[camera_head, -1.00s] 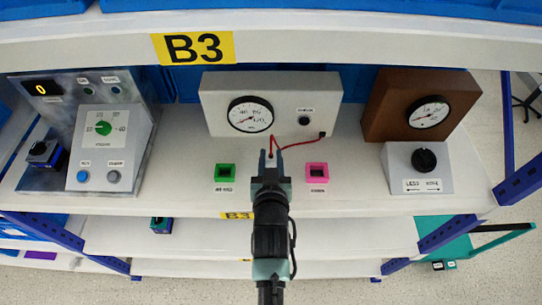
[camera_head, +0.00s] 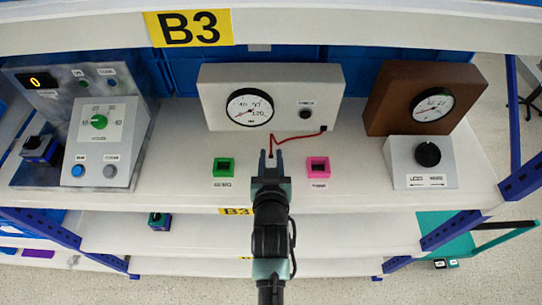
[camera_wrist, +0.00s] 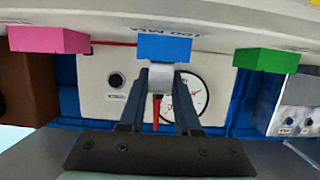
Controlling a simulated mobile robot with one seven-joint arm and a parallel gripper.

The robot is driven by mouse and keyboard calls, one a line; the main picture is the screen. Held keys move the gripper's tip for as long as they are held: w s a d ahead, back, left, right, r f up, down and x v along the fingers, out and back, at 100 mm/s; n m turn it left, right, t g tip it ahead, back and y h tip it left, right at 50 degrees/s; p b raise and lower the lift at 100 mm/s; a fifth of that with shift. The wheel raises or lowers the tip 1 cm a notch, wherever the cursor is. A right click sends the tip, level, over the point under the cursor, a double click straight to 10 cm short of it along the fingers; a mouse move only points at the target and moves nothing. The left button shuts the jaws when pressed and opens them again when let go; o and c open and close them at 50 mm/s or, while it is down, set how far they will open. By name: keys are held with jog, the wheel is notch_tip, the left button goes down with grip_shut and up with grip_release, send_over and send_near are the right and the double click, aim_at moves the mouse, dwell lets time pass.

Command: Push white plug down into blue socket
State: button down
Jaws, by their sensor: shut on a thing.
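My gripper (camera_head: 270,158) is shut on the white plug (camera_wrist: 160,77), seen between the fingers in the wrist view. A red cable (camera_head: 297,138) runs from the plug to the grey gauge panel. The blue socket (camera_wrist: 165,47) shows in the wrist view right at the plug's end. The plug's end meets or overlaps the socket's edge in that view; I cannot tell whether it is inside. In the head view my gripper hides the blue socket and most of the plug.
A green socket (camera_head: 224,167) sits left of my gripper and a pink socket (camera_head: 318,167) right of it. The grey gauge panel (camera_head: 222,98) stands behind. A dial box (camera_head: 408,165) is at right, a control panel (camera_head: 90,150) at left. The shelf above overhangs.

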jog(key=c, duration=0.5)
grip_release()
jog(key=shift+s, duration=0.1)
jog(key=shift+s, duration=0.25)
jog(key=shift+b+v, duration=1.2)
jog(key=shift+v, duration=4.95)
jog(key=shift+w+r, duration=0.1)
